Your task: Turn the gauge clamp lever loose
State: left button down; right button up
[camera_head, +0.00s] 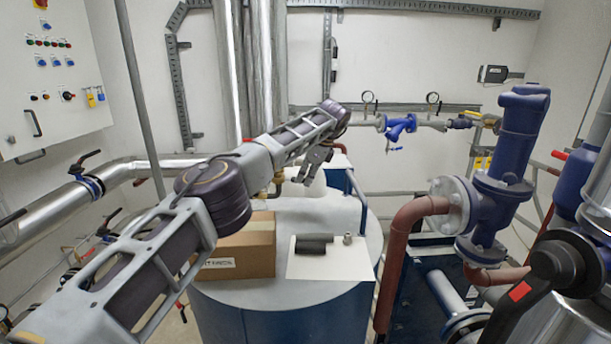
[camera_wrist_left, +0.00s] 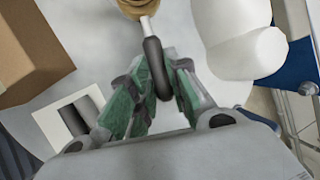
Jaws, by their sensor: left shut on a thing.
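My left gripper (camera_head: 304,176) is over the top of the round tank, partly hidden behind its own arm in the head view. In the left wrist view its green-padded fingers (camera_wrist_left: 160,88) are closed around the dark grip of a lever (camera_wrist_left: 152,55). The lever has a short pale stem that runs to a brass fitting (camera_wrist_left: 136,7) at the top edge of that view. The brass fitting also shows small in the head view (camera_head: 278,180), where I cannot make out the lever. How far the lever is turned cannot be told. My right gripper does not show.
A cardboard box (camera_head: 243,249) and a white sheet (camera_head: 346,263) with a dark cylinder (camera_head: 312,244) lie on the tank top (camera_head: 262,291). A white rounded body (camera_wrist_left: 238,38) stands close right of the fingers. Blue valve and red pipes (camera_head: 404,242) stand right.

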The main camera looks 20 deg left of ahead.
pick_arm(q)
jog(key=shift+w+r+n+p, duration=0.1)
jog(key=shift+w+n+p, duration=0.2)
jog(key=shift+n+p, duration=0.15)
jog(key=shift+w+a+g+p, duration=0.1)
jog(key=shift+w+g+p, duration=0.1)
jog(key=shift+g+p, duration=0.15)
dwell(0.5)
jog(key=shift+n, duration=0.25)
jog(key=c, duration=1.3)
grip_release()
jog(key=shift+s, duration=0.1)
jog(key=shift+c, duration=0.2)
jog(key=shift+s+m+b, duration=0.25)
jog(key=shift+m+b, duration=0.25)
jog(key=shift+b, duration=0.15)
